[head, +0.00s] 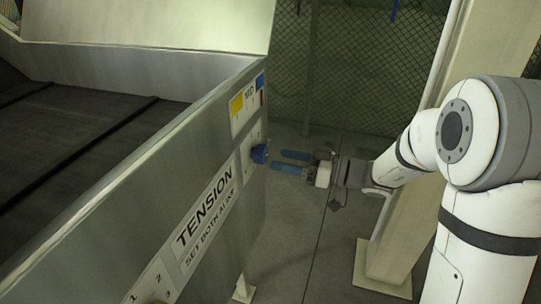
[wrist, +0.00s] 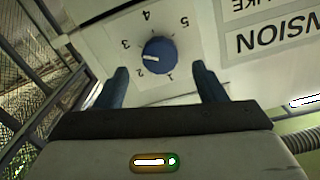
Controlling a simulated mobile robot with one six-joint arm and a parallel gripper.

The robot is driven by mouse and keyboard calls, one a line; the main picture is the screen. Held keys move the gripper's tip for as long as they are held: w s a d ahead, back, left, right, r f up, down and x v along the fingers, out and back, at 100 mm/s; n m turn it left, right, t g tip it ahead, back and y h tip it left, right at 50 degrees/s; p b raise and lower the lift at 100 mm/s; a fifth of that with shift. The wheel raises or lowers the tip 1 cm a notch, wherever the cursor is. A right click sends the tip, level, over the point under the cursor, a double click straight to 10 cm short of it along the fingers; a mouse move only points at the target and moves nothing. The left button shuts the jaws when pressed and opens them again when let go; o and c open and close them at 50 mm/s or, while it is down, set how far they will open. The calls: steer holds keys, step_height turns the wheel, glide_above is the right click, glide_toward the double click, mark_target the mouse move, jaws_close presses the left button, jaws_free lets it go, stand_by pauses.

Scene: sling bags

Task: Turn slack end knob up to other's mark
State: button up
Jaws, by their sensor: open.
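A blue knob (head: 259,154) sits on the steel side panel near its far end. In the wrist view the knob (wrist: 159,53) has a white pointer line aimed left and slightly down, seemingly between the 2 and the 3 of its dial, which runs from 1 to 5. My gripper (head: 279,160) is open and empty in front of the knob. Its blue fingers are apart from the knob, one on each side of it in the wrist view (wrist: 161,74). A second dial (head: 155,292) shows only partly at the bottom edge of the head view; its pointer is not readable.
A label (head: 205,215) reading TENSION, SET BOTH ALIKE lies between the dials. A MID sign (head: 249,95) with yellow and blue patches is above the knob. A pale post (head: 400,190) stands behind my arm, and a mesh fence (head: 350,70) runs behind. Floor beside the panel is clear.

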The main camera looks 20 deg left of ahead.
mark_target(265, 156)
steer(key=a, duration=0.5)
steer(key=shift+w+p, duration=0.15)
steer(key=shift+p, duration=0.25)
steer(key=c, duration=0.9)
steer(key=shift+d, duration=0.15)
steer(key=shift+c, duration=0.4)
